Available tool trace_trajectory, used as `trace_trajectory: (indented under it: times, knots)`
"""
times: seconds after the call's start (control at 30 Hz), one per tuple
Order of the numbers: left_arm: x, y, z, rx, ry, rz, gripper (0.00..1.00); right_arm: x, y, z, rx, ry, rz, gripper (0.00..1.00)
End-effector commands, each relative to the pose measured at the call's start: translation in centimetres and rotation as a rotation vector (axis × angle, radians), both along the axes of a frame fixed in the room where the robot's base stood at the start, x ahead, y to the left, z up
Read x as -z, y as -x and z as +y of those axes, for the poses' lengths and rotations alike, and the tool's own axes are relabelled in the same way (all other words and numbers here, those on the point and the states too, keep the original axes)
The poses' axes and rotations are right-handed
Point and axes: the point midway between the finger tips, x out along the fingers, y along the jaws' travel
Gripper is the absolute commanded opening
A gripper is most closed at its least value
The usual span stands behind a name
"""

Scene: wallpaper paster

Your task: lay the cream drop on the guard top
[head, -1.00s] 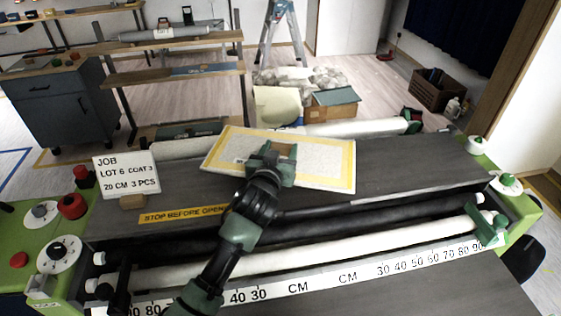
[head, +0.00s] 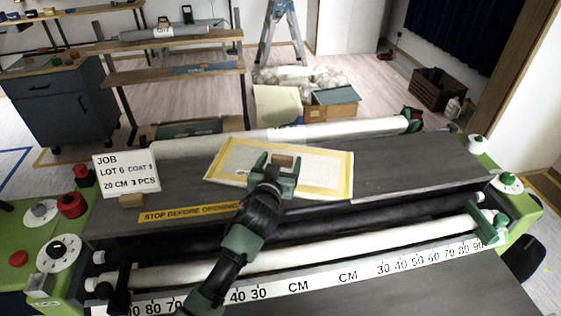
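The cream drop (head: 318,166) is a flat, speckled pale sheet with yellow bands along its edges. It lies over the dark grey guard top (head: 410,166), slightly askew. Whether it touches the top all over, I cannot tell. My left gripper (head: 279,164) is over the drop's middle, with a small wooden-brown block (head: 282,160) between its fingers. The gripper looks shut on this block, which moves with the drop. The gripper and wrist hide the drop's near middle edge. My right gripper is out of view.
A job sign (head: 126,172) stands on the guard top's left end, by a yellow warning strip (head: 190,212). White rollers (head: 350,240) and a centimetre scale (head: 345,278) run along the front. Green end housings (head: 505,185) with knobs flank the machine. The guard top's right part is clear.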

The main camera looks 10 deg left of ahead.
Motion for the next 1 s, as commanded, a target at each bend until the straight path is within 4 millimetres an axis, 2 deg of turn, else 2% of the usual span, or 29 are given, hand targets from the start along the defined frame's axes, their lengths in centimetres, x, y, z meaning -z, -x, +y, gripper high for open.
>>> trace_trajectory:
  times: [0.27,0.37,0.8,1.0]
  knots:
    - [-0.4,0.2,0.0,0.000,-0.001,0.000,0.76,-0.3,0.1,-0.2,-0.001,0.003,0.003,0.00]
    - [-0.5,1.4,0.0,0.001,0.001,-0.001,0.76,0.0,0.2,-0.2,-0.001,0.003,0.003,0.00]
    - [-2.0,9.7,0.0,0.000,0.002,0.001,0.76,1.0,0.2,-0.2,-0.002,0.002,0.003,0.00]
    - [-2.5,11.5,0.0,0.000,0.001,-0.001,0.76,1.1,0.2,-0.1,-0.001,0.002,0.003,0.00]
